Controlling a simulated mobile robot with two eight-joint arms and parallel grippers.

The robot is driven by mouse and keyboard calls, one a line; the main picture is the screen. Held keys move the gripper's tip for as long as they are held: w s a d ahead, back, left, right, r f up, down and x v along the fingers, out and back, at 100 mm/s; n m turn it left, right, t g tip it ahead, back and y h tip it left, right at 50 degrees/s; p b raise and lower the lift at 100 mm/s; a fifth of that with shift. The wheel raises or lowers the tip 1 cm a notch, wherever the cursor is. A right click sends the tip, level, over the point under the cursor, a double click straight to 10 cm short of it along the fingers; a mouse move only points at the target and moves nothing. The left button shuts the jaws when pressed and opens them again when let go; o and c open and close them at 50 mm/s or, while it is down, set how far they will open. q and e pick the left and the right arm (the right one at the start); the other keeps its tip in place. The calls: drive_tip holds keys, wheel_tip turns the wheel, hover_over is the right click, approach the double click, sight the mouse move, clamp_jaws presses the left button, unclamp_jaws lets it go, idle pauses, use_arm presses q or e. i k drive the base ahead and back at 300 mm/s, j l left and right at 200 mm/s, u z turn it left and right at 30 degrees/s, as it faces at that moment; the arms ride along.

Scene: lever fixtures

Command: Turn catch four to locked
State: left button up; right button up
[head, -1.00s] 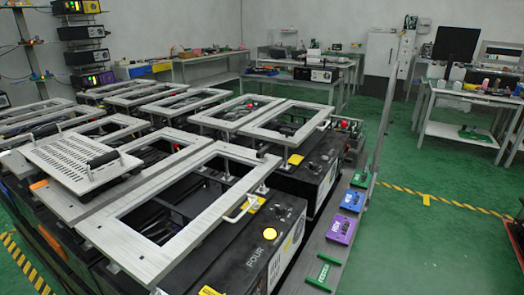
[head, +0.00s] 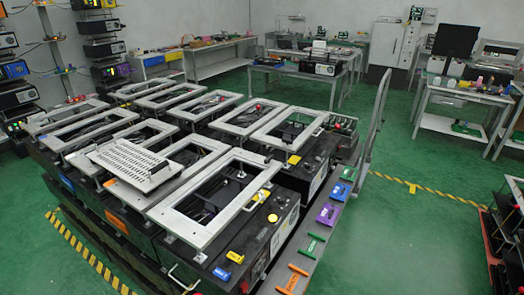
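The nearest black fixture box (head: 258,232) carries a grey rectangular frame (head: 226,218) on top. The earlier head view shows the word FOUR on this box; it is too small to read now. A pale curved handle (head: 262,198) sits at the frame's right edge, beside a round yellow button (head: 272,218). I cannot tell which part is the catch or how it is set. A second pale handle (head: 186,278) shows at the box's near lower edge. Neither of my grippers is in view.
Several more framed boxes stand behind and left. A perforated plate (head: 133,163) lies on the frames. Along the right ledge are orange (head: 292,280), green (head: 308,245), purple (head: 327,213) and blue (head: 340,190) pieces. Green floor (head: 400,235) is clear at right.

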sight(267, 160)
drive_tip(key=i+l+u, duration=0.1)
drive_tip(key=u, duration=1.35)
drive_tip(key=l+u, duration=0.5)
drive_tip(key=k+l+u, duration=0.15)
drive_tip(key=l+u, duration=0.3)
drive_tip(key=k+l+u, duration=0.15)
drive_tip(key=l, duration=0.2)
drive_tip(key=k+l+u, duration=0.2)
drive_tip(key=l, duration=0.15)
drive_tip(key=k+l+u, duration=0.15)
drive_tip(key=l, duration=0.15)
drive_tip(key=i, duration=0.05)
